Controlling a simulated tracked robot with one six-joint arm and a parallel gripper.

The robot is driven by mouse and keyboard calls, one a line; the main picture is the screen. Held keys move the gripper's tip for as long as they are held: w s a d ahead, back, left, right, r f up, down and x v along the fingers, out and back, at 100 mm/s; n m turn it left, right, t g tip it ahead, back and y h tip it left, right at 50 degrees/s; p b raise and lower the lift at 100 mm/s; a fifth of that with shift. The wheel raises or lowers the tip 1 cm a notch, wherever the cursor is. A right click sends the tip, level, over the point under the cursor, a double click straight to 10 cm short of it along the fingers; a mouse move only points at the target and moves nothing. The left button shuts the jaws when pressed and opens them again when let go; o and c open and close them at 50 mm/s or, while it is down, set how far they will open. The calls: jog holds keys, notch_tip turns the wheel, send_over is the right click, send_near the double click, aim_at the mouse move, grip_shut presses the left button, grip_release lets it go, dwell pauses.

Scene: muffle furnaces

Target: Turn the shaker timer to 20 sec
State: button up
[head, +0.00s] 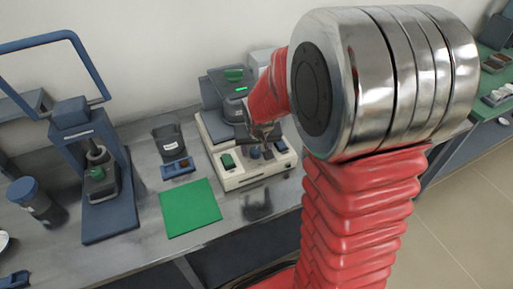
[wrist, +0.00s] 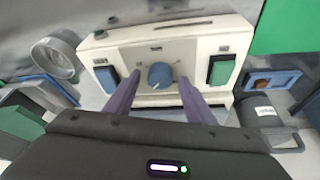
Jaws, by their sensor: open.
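The shaker (head: 236,179) is a cream-white box on the bench, partly hidden behind my arm in the head view. In the wrist view its front panel (wrist: 137,54) shows a round blue timer knob (wrist: 160,75) with a pale mark near its right side. A blue switch (wrist: 105,78) is left of the knob and a green switch (wrist: 221,70) is right of it. My gripper (wrist: 159,80) is open, its two purple fingers on either side of the knob with gaps showing. I cannot read the dial marks or tell how deep the fingertips are.
In the head view a green mat (head: 190,208) lies left of the shaker, with a small blue box (head: 178,168) and a dark container (head: 168,143) behind it. A blue press (head: 100,185) stands further left, beside a lidded jar (head: 35,200).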

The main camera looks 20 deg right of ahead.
jog(key=shift+c, duration=0.5)
jog(key=c, duration=1)
jog(key=shift+o, duration=0.2)
jog(key=shift+n, duration=0.3)
jog(key=o, duration=1.1)
jog(key=shift+c, duration=0.2)
jog(key=v, duration=1.3)
jog(key=shift+s+d+r, duration=0.15)
jog(key=shift+r, duration=0.15)
